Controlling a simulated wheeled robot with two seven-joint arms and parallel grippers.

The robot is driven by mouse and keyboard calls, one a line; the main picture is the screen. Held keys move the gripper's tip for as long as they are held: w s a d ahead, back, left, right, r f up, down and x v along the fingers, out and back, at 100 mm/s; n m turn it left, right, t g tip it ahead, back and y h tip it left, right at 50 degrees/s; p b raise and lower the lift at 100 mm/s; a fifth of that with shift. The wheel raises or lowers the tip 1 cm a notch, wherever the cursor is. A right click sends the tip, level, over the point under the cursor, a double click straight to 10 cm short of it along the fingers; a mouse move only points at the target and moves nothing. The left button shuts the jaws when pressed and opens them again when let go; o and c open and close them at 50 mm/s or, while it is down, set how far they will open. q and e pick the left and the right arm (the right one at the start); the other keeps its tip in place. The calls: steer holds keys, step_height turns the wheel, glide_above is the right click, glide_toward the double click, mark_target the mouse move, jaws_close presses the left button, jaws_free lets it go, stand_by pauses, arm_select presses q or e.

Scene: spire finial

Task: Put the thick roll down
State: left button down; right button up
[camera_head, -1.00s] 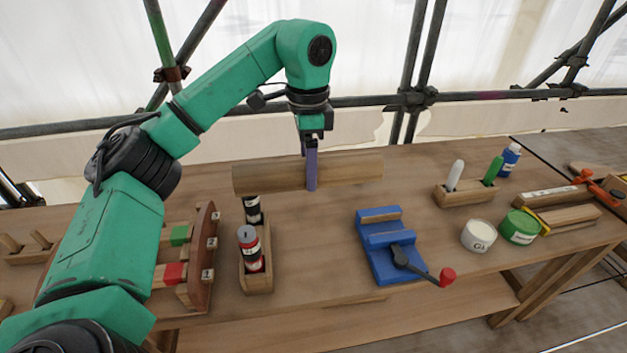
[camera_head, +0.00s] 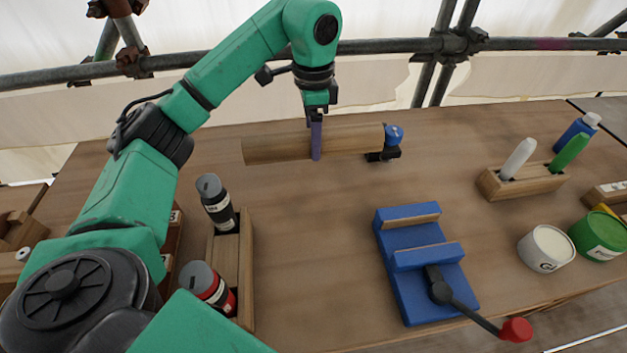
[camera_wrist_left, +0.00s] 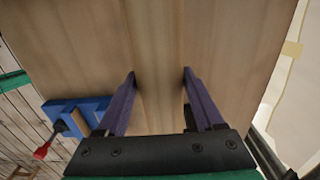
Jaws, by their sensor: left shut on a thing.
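The thick roll (camera_head: 270,149) is a plain wooden cylinder lying level across the far part of the workbench in the head view. My left gripper (camera_head: 316,142) comes down from above and is shut on the roll near its middle, its purple fingers around it. In the left wrist view the roll (camera_wrist_left: 158,85) runs up the picture between the two fingers, its edges blending with the tabletop. I cannot tell whether the roll touches the bench. My right gripper is not in view.
A blue-topped black device (camera_head: 393,137) is by the roll's right end. Two grey-capped bottles (camera_head: 216,200) and a wooden holder (camera_head: 246,270) are front left. A blue vise (camera_head: 425,290), pen block (camera_head: 492,184) and pots (camera_head: 547,249) are right. Bench between is clear (camera_head: 320,220).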

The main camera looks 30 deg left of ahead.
arm_select(q)
glide_above(313, 184)
step_height(313, 184, down, 6)
steer(key=shift+r, duration=0.1)
step_height(313, 184, down, 5)
steer(key=shift+f+p, duration=0.1)
steer(key=shift+p, duration=0.35)
steer(key=shift+f, duration=0.25)
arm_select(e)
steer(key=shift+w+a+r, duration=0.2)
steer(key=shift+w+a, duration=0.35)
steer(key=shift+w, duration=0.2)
arm_select(q)
steer(key=shift+d, duration=0.1)
jaws_free()
steer(key=shift+f, duration=0.1)
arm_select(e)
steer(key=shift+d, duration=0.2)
